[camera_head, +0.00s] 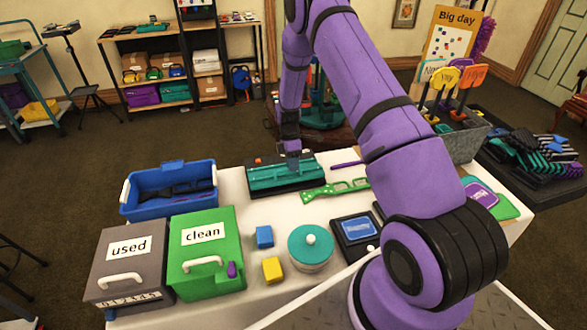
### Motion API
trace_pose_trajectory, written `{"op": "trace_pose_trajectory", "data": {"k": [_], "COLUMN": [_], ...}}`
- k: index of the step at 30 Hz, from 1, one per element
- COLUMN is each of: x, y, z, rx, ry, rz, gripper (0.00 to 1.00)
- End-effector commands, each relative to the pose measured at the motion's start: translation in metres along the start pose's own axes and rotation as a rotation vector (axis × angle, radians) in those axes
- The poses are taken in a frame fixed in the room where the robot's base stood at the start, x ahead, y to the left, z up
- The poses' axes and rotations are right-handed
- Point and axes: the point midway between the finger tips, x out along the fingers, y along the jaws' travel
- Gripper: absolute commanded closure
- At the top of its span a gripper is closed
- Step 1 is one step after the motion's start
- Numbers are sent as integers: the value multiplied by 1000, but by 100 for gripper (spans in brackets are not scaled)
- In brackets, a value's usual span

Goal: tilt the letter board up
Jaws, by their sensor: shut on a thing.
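The letter board (262,178), as I take it, is a flat teal panel in a black frame. It lies near the back edge of the white table and looks about level. My gripper (293,162) points down onto the board's middle, toward its back side. The fingers look shut on part of the board. The fingertips are small and dark, so the exact grip point is hard to see. My arm comes over from the right and hides part of the table to the right of the board.
A blue bin (130,203) stands left of the board. A green slotted piece (318,193) lies close in front of it. Nearer are a round teal tin (310,255), blue (264,237) and yellow (272,269) blocks, and boxes labelled "used" (125,275) and "clean" (207,262).

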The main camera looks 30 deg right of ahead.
Motion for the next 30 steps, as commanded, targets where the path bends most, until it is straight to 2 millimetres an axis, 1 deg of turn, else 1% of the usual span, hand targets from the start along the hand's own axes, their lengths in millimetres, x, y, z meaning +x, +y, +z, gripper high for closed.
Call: {"op": "trace_pose_trajectory", "data": {"k": [10,18,30], "x": [-20,-29,-30], "y": [14,20,23], "z": [0,0,0], "rx": [2,1,1], "ry": [1,0,0], "rz": [-223,-219,-215], "gripper": [100,100,100]}}
